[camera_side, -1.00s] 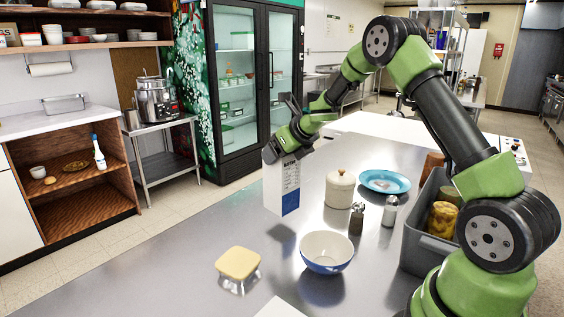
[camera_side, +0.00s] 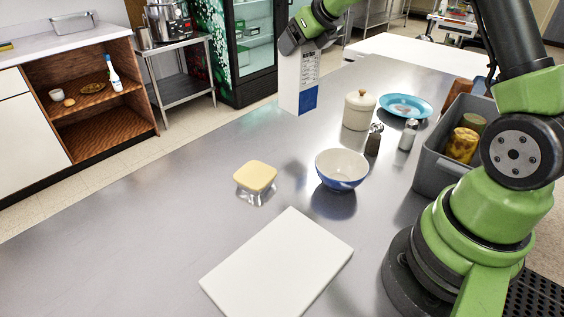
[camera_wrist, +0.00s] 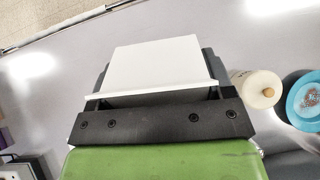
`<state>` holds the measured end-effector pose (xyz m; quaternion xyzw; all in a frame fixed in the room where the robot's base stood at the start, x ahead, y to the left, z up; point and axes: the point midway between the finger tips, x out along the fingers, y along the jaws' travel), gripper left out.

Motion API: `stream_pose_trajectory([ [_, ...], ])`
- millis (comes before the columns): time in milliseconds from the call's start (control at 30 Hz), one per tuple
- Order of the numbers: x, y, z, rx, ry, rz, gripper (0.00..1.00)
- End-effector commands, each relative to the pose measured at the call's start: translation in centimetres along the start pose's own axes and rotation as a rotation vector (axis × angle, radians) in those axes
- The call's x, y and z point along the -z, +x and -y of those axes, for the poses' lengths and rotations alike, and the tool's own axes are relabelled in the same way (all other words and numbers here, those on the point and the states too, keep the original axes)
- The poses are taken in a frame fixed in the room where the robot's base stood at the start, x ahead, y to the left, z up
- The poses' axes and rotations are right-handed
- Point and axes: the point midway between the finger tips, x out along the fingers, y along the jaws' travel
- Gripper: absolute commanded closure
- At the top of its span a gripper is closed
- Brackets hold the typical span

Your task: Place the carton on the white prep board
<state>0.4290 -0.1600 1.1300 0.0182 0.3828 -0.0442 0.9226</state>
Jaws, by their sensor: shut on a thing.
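The carton (camera_side: 299,82) is white with a printed side panel and a blue band at its bottom. My gripper (camera_side: 301,40) is shut on its top and holds it upright above the far part of the steel counter. In the wrist view the carton's white top (camera_wrist: 158,62) sits between the dark jaws (camera_wrist: 158,95). The white prep board (camera_side: 278,262) lies flat and bare at the front middle of the counter, well nearer the side camera than the carton. The board does not show in the wrist view.
A blue-white bowl (camera_side: 342,169) and a yellow-lidded container (camera_side: 255,177) stand between carton and board. A cream lidded jar (camera_side: 358,110), two shakers (camera_side: 408,135) and a blue plate (camera_side: 405,106) are right of the carton. A grey bin (camera_side: 428,165) holds jars. The counter's left is clear.

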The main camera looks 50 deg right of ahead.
Motion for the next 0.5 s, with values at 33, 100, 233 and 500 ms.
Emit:
stream_pose_trajectory([
  [33, -0.1, -0.1, -0.6, -0.018, -0.018, 0.004, 0.99],
  [100, 0.1, -0.2, -1.6, -0.050, -0.050, 0.006, 0.99],
  [233, 0.7, -0.5, -4.1, -0.130, -0.130, 0.006, 0.99],
  [500, 3.0, -2.4, -11.7, -0.406, -0.407, 0.006, 0.99],
])
